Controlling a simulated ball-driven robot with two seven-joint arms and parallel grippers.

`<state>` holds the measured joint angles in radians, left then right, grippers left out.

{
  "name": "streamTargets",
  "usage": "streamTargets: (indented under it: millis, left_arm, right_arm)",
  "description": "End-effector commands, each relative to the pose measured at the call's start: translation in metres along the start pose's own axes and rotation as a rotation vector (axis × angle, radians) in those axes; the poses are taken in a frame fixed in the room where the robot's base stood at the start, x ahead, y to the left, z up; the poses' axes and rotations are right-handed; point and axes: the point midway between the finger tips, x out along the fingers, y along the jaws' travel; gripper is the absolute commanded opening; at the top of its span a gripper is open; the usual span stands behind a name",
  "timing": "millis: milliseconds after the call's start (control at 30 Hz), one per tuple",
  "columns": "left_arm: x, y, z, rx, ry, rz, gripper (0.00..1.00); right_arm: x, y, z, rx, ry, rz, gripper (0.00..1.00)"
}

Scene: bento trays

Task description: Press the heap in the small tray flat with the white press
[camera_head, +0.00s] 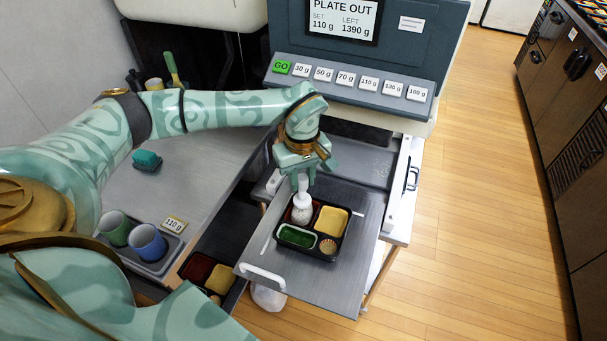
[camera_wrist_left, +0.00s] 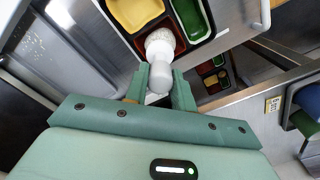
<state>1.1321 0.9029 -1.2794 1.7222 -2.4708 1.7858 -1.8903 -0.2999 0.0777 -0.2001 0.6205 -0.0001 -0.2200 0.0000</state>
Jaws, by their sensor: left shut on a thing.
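The white press (camera_head: 302,187) is upright in my left gripper (camera_head: 302,174), which is shut on its handle above the small tray. In the left wrist view the press (camera_wrist_left: 159,80) sits between the fingers of the left gripper (camera_wrist_left: 159,88). The small black tray (camera_head: 342,244) holds yellow, green and dark red compartments and a small round cup. The press's lower end is over the dark red compartment. A pale, speckled rounded mass shows there; I cannot tell how much is heap and how much is press. My right gripper is not in view.
The tray rests on a grey pull-out shelf (camera_head: 345,283) with a white handle (camera_head: 262,278). A button panel (camera_head: 350,80) stands behind. Another dark tray (camera_head: 208,275) lies lower left. A green cup (camera_head: 115,228) and a blue cup (camera_head: 147,242) stand farther left.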

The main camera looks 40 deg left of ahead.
Motion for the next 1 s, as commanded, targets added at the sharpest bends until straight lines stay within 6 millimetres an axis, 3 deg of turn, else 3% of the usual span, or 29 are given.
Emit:
streamTargets:
  millis: [1000]
  left_arm:
    - [0.009,0.0,0.0,-0.001,0.0,0.0,0.0]
  right_arm:
    - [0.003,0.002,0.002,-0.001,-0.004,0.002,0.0]
